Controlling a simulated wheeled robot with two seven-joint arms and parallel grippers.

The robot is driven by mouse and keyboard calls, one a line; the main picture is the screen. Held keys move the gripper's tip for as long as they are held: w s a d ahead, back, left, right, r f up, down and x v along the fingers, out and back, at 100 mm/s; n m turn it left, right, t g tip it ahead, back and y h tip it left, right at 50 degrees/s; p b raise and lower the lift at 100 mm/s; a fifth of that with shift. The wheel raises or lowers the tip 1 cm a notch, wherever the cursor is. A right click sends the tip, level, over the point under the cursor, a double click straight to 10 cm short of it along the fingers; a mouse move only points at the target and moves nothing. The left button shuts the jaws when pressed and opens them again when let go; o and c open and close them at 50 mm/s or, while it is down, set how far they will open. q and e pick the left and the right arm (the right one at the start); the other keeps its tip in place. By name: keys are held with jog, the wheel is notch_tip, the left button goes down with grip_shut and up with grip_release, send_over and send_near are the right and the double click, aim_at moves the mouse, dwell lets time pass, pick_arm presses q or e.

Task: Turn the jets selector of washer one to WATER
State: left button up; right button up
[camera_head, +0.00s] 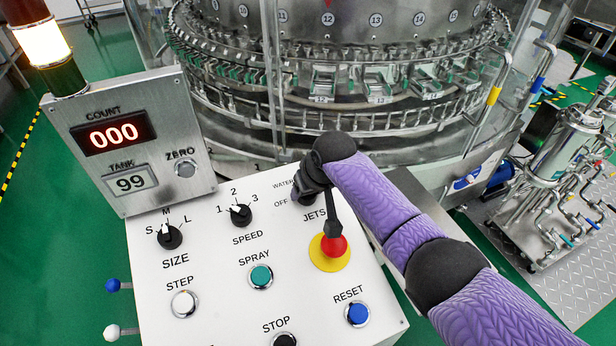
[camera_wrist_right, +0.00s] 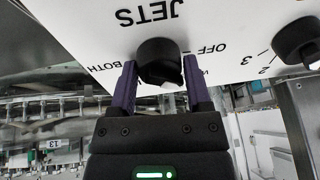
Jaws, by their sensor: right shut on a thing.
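The jets selector is a black knob on the white sloped panel (camera_head: 215,300). In the right wrist view the jets selector (camera_wrist_right: 157,55) sits between the two purple fingers of my right gripper (camera_wrist_right: 161,80), which is shut on it. The labels OFF and BOTH show on either side of it; the label between them is mostly hidden by the fingers and knob. I cannot tell where its pointer stands. In the head view my right gripper (camera_head: 308,192) covers most of the selector, beside the labels OFF and WATER. My left gripper is not in view.
A red mushroom button (camera_head: 334,245) on a yellow disc stands close below my right gripper. The speed knob (camera_head: 240,214) and size knob (camera_head: 170,237) are to the left. The display box (camera_head: 150,190) reads 000 and 99. The washer carousel (camera_head: 330,100) stands behind the panel.

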jog(key=shift+r+m+p, duration=0.15)
jog(key=shift+m+p, duration=0.5)
jog(key=shift+m, duration=0.25)
jog(key=shift+m+p, duration=0.4)
jog(key=shift+m, duration=0.3)
jog(key=shift+f+m+h+p, duration=0.2)
jog(key=shift+m+h+p, duration=0.2)
jog(key=shift+m, duration=0.5)
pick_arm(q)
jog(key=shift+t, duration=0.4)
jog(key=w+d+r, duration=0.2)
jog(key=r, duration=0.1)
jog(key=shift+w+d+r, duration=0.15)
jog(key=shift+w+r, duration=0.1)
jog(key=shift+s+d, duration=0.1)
pick_arm(e)
jog(key=shift+m, duration=0.3)
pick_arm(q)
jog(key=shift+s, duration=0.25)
